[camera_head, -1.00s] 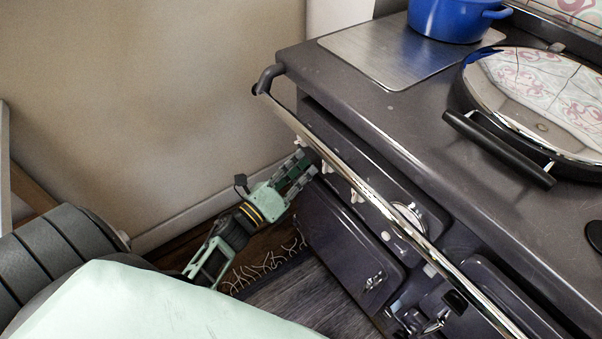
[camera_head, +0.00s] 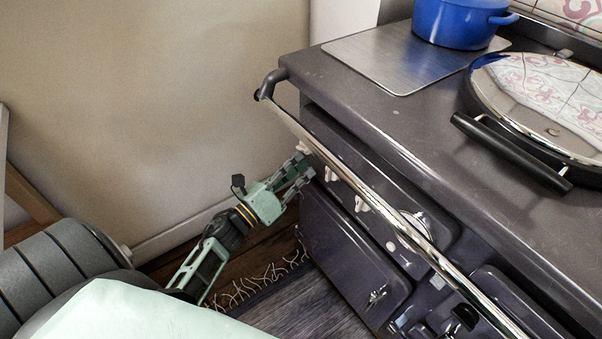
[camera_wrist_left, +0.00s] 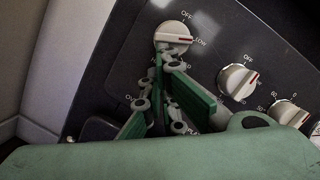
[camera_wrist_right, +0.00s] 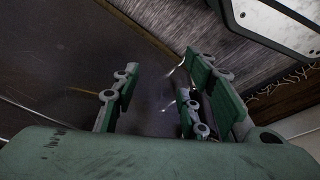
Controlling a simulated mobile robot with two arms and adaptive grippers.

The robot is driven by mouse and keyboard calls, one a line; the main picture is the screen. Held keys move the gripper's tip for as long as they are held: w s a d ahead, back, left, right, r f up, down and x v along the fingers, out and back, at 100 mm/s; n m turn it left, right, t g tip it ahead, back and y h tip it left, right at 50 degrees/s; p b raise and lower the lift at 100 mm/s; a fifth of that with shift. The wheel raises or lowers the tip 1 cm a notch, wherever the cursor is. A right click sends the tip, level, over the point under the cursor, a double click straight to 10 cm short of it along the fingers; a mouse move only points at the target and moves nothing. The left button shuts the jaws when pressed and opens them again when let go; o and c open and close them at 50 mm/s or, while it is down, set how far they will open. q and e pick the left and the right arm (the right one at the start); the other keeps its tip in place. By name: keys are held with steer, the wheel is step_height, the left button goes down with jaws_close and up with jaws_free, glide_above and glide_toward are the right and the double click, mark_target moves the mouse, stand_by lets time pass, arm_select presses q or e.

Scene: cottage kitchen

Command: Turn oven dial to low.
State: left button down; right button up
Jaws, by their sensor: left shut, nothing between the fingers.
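The oven dial (camera_wrist_left: 172,36) is a white knob at the top left of the dark panel in the left wrist view. OFF is printed above it and LOW to its right. Its red mark points right, at LOW. My left gripper (camera_wrist_left: 160,68) is shut and empty, its fingertips just below this knob; I cannot tell whether they touch it. In the head view the left gripper (camera_head: 303,170) is beside the panel's left end, below the chrome rail. My right gripper (camera_wrist_right: 155,92) shows only in its own wrist view, fingers apart and empty.
Two more white knobs (camera_wrist_left: 238,81) (camera_wrist_left: 289,112) sit to the right on the panel. The chrome rail (camera_head: 370,197) runs across the oven front above the knobs. A blue pot (camera_head: 458,22) stands on the stove top. The wall (camera_head: 150,100) is close on the left.

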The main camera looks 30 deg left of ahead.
arm_select(q)
steer(key=shift+w+a+m+h+b, duration=0.1)
steer(key=shift+a+m+h+b, duration=0.1)
steer(key=shift+m+b, duration=0.4)
steer(key=shift+w+a+m+h+b, duration=0.1)
steer(key=shift+a+m+h+b, duration=0.1)
steer(key=shift+m+b, duration=0.4)
arm_select(e)
steer(key=w+v, duration=0.2)
steer(key=v, duration=0.7)
steer(key=shift+r+t, duration=0.3)
steer(key=shift+r, duration=0.15)
steer(key=shift+w, duration=0.15)
